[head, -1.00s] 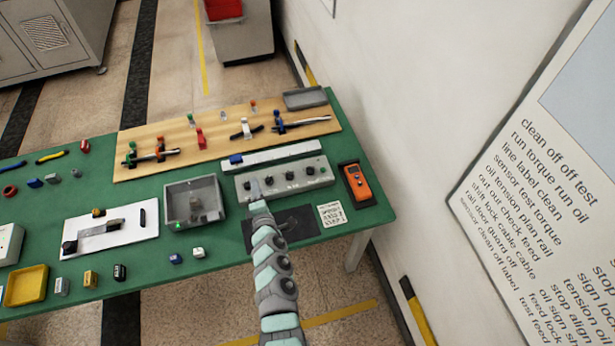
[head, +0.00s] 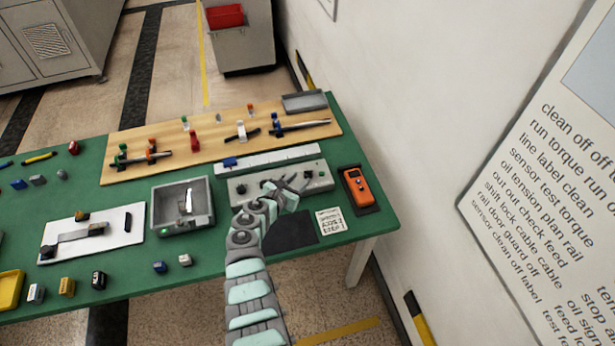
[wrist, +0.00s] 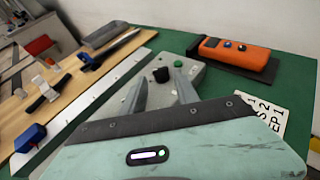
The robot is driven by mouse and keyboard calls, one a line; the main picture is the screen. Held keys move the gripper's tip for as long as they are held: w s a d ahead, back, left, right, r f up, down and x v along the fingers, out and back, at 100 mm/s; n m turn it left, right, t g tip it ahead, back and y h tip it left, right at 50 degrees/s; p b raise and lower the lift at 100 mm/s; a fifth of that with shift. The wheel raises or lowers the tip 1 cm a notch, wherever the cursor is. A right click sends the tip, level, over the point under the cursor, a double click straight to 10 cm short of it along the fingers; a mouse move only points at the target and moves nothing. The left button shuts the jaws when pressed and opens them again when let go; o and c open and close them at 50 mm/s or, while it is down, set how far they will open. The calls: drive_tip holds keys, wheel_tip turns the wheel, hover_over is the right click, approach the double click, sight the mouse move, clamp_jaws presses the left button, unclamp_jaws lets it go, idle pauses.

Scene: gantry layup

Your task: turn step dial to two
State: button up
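The grey control panel (head: 236,185) with a row of small dark knobs lies near the right end of the green table, partly hidden by my arm. In the wrist view, a black dial (wrist: 161,75) stands on the panel (wrist: 195,77) beside a green button (wrist: 178,64). My gripper (head: 290,181) is over the right part of the panel. In the wrist view its two fingers (wrist: 161,85) are spread apart, with the black dial showing in the gap near their tips. I see no contact with it. The dial's pointer and markings are too small to read.
An orange handheld device (head: 357,186) lies right of the panel. A printed card (head: 331,221) and a dark mat (head: 290,232) lie in front. A white strip (head: 268,158) and a wooden board (head: 205,145) with clamps lie behind. A grey open box (head: 168,222) stands left.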

sight(307, 173)
drive_tip(key=b+x, duration=0.6)
drive_tip(key=shift+f+b, duration=0.3)
drive_tip(key=shift+f, duration=0.05)
drive_tip(key=shift+w+d+r+b, duration=0.15)
drive_tip(key=shift+w+b, duration=0.2)
drive_tip(key=shift+w, duration=0.05)
clamp_jaws()
